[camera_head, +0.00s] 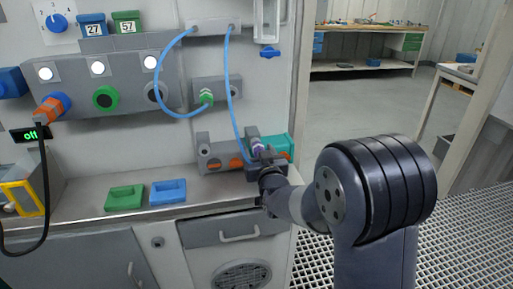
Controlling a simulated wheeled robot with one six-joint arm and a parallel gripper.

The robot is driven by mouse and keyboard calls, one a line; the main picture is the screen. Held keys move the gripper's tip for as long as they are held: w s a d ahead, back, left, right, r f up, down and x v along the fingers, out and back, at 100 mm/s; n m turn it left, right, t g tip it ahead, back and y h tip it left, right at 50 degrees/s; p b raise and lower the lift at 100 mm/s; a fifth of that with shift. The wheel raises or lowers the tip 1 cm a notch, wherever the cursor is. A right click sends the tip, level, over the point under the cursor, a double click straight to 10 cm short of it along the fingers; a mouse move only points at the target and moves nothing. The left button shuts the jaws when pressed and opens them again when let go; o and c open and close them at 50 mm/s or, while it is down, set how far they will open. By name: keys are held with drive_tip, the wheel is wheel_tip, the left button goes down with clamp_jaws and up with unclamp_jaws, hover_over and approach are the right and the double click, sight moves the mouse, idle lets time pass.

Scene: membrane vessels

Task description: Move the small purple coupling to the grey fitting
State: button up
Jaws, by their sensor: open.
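The small purple coupling (257,145) shows at the end of a blue hose (230,90), just above the grey holder block (210,157) on the counter. My gripper (263,161) is open right at the coupling, reaching in from the lower right. Its dark jaws hide the coupling's lower part, so I cannot tell whether they touch it. A grey panel block (232,91) on the wall above carries a green coupling (206,98) on the left. A grey fitting seems to sit at this block's right side, behind the hose, but it is too small to make out.
A second blue hose (161,76) loops left to the green coupling. A teal box (278,145) stands close behind my gripper. Green (126,190) and blue (168,186) trays lie on the counter. A clear container (267,20) hangs above right; open floor lies right.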

drive_tip(key=shift+c, duration=0.4)
clamp_jaws()
drive_tip(key=shift+b+v, duration=1.05)
drive_tip(key=shift+v, duration=1.9)
drive_tip(key=shift+r, duration=0.1)
